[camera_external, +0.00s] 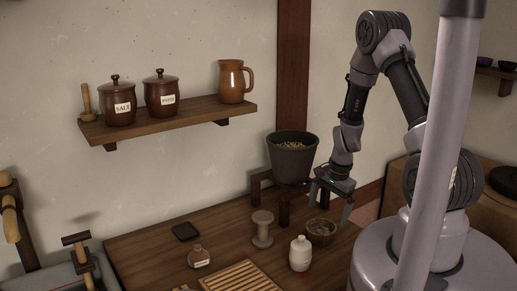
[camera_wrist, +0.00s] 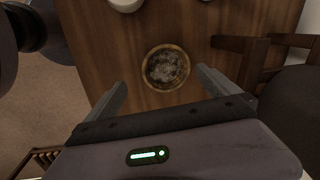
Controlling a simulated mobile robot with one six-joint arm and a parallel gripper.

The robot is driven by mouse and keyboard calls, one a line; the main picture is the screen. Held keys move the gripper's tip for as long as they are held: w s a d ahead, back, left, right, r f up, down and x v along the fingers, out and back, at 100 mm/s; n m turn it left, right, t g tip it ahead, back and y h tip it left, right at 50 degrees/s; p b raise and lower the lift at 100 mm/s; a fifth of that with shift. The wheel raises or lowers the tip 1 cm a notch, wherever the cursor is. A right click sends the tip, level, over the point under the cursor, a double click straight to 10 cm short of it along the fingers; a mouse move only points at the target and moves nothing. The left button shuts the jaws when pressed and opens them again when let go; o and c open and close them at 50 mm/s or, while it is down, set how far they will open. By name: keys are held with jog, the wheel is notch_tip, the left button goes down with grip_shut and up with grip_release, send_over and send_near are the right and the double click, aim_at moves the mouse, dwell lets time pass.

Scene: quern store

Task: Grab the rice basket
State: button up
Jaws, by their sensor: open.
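A small round woven basket (camera_external: 320,241) with a light rim and dark, speckled contents stands on the wooden table, near its right end. I take it as the rice basket; I cannot make out grains. It also shows in the wrist view (camera_wrist: 166,90), upper middle, just beyond my fingertips and roughly between their lines. My gripper (camera_external: 331,203) is open and empty, pointing down above the basket and apart from it. Both fingers show in the wrist view (camera_wrist: 161,78), one on each side, with table between them.
A dark pot (camera_external: 292,158) with yellowish contents stands on a wooden stand (camera_external: 257,186) behind the basket. A white bottle (camera_external: 300,255) and a spool-like holder (camera_external: 262,230) are close by. A slatted board (camera_external: 240,277) lies in front. A wall shelf (camera_external: 170,122) holds jars.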

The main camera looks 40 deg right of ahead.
aim_at(321, 231)
jog(key=f, duration=0.1)
jog(key=f+b, duration=0.1)
jog(key=f, duration=0.2)
jog(key=shift+w+a+f+b, duration=0.1)
jog(key=shift+w+f+b, duration=0.1)
jog(key=shift+w+b, duration=0.15)
jog(key=f, duration=0.1)
jog(key=w+f+b, duration=0.1)
jog(key=f, duration=0.1)
jog(key=f+b, duration=0.1)
jog(key=f, duration=0.1)
jog(key=shift+w+d, duration=0.2)
jog(key=shift+w, duration=0.15)
jog(key=shift+r, duration=0.2)
